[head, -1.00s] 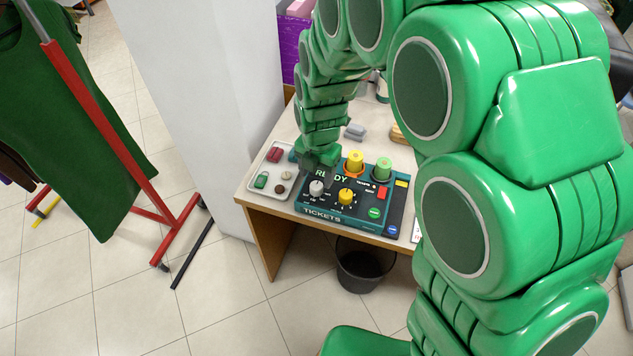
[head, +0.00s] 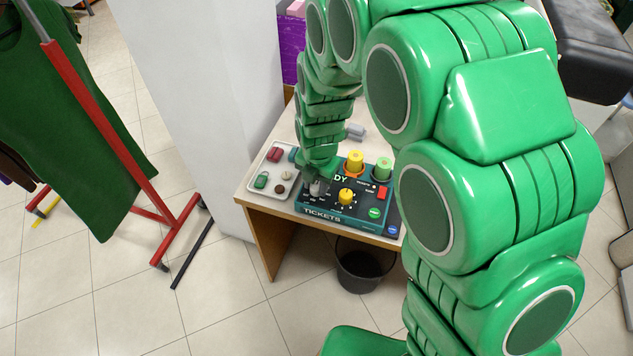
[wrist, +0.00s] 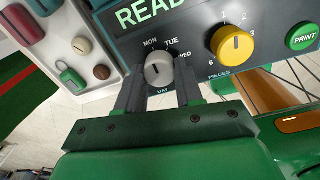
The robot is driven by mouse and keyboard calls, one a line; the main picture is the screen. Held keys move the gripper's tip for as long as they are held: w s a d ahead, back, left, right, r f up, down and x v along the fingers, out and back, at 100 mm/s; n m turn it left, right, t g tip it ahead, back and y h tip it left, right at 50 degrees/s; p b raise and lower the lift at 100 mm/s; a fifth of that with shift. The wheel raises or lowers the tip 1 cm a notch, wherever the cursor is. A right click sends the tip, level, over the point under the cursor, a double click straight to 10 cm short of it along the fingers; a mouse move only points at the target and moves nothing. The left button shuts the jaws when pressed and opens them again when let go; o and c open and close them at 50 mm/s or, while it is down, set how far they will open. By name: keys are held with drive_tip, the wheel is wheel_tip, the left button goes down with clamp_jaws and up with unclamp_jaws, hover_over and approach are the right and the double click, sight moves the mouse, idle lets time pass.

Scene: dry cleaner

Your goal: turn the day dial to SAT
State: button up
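The day dial (wrist: 158,71) is a small grey knob on the dark teal ticket machine (head: 322,217). In the wrist view, MON and TUE show above it, with other day labels partly hidden. A dark mark shows on the knob, but its exact setting is hard to read. My gripper (wrist: 160,82) is open, with one dark finger on each side of the knob. I cannot tell whether either finger touches it. In the head view my gripper (head: 316,186) is low over the machine's left part and largely covers the dial.
A yellow numbered dial (wrist: 232,43) and a green PRINT button (wrist: 301,36) are to the right. A tray (head: 249,191) with small items stands left of the machine. Yellow (head: 355,161) and green (head: 383,168) spools stand behind. A black bin (head: 362,266) is below.

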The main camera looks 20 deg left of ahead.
drive_tip(key=c, duration=0.3)
drive_tip(key=shift+c, duration=0.2)
